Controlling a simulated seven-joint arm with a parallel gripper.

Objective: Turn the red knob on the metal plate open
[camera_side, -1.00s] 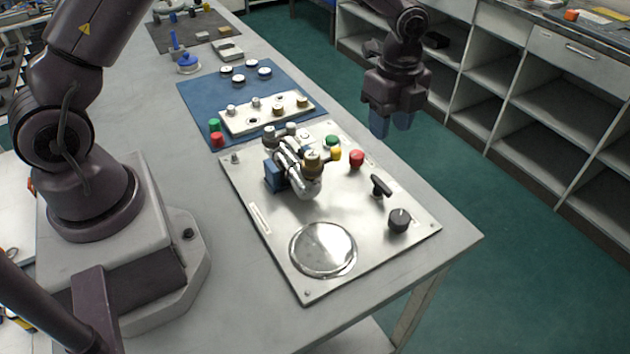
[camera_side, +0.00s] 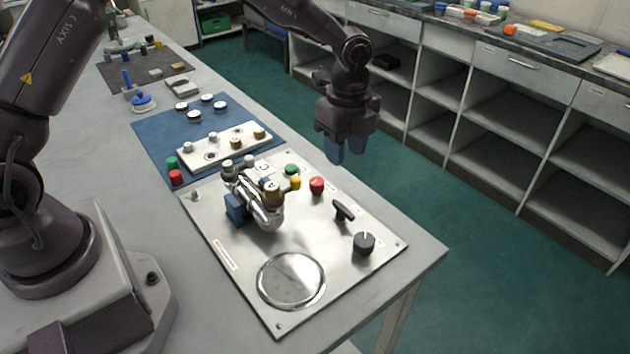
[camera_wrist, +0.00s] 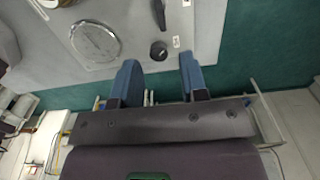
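The metal plate (camera_side: 322,232) lies flat on the grey bench. The red knob (camera_side: 317,185) stands near its far right edge, beside a yellow knob (camera_side: 295,183) and a green knob (camera_side: 291,169). My gripper (camera_side: 346,158) hangs in the air beyond the plate's right edge, above and to the right of the red knob, apart from it. Its two blue fingers point down, with an empty gap between them in the wrist view (camera_wrist: 159,66). The wrist view shows part of the plate (camera_wrist: 130,22) but not the red knob.
On the plate are a black T-handle (camera_side: 343,209), a black knob (camera_side: 364,242), a round gauge (camera_side: 291,280) and a metal valve fitting (camera_side: 262,200). A white block (camera_side: 222,147) and a loose red cap (camera_side: 176,177) lie on the blue mat (camera_side: 155,135).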

